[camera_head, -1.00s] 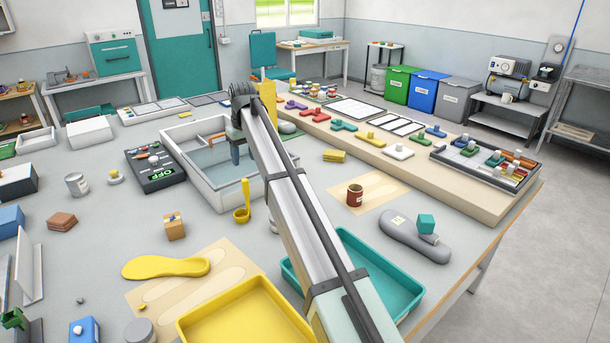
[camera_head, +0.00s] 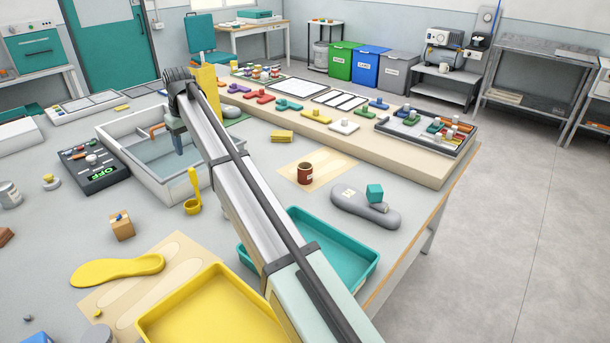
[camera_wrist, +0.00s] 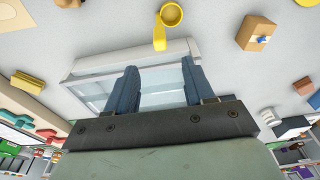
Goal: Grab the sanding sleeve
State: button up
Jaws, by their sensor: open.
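A reddish-brown cylinder with a small pale label, which looks like the sanding sleeve (camera_head: 305,174), stands upright on a tan sheet (camera_head: 327,165) right of my arm. I cannot make it out in the wrist view. My gripper (camera_head: 179,148) is over the white-rimmed basin, well to the left of the cylinder and apart from it. In the wrist view my gripper (camera_wrist: 158,68) has its two blue-grey fingers spread, with nothing between them and the basin (camera_wrist: 150,55) behind.
A grey insole-shaped piece with a teal block (camera_head: 375,193) lies right of the cylinder. A teal tray (camera_head: 345,262) and yellow tray (camera_head: 210,310) are nearer. A yellow ladle (camera_head: 193,205) stands by the basin. A raised board (camera_head: 420,165) runs behind. Bare table surrounds the tan sheet.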

jog(key=o, duration=0.7)
jog(key=m, duration=0.7)
send_over(305, 171)
jog(key=w, duration=0.3)
notch_tip(305, 171, down, 7)
jog(key=f+m, duration=0.3)
jog(key=m, duration=0.1)
jog(key=f+m, duration=0.3)
jog(key=m, duration=0.2)
jog(key=f+m+g+h, duration=0.1)
jog(key=f+m, duration=0.2)
jog(key=m, duration=0.2)
jog(key=shift+w+d+f, duration=0.1)
jog(key=shift+w+d, duration=0.05)
jog(key=shift+d, duration=0.1)
jog(key=shift+s+a+f, duration=0.1)
jog(key=shift+f, duration=1.25)
jog(key=shift+s+f, duration=0.1)
jog(key=shift+f, duration=1.25)
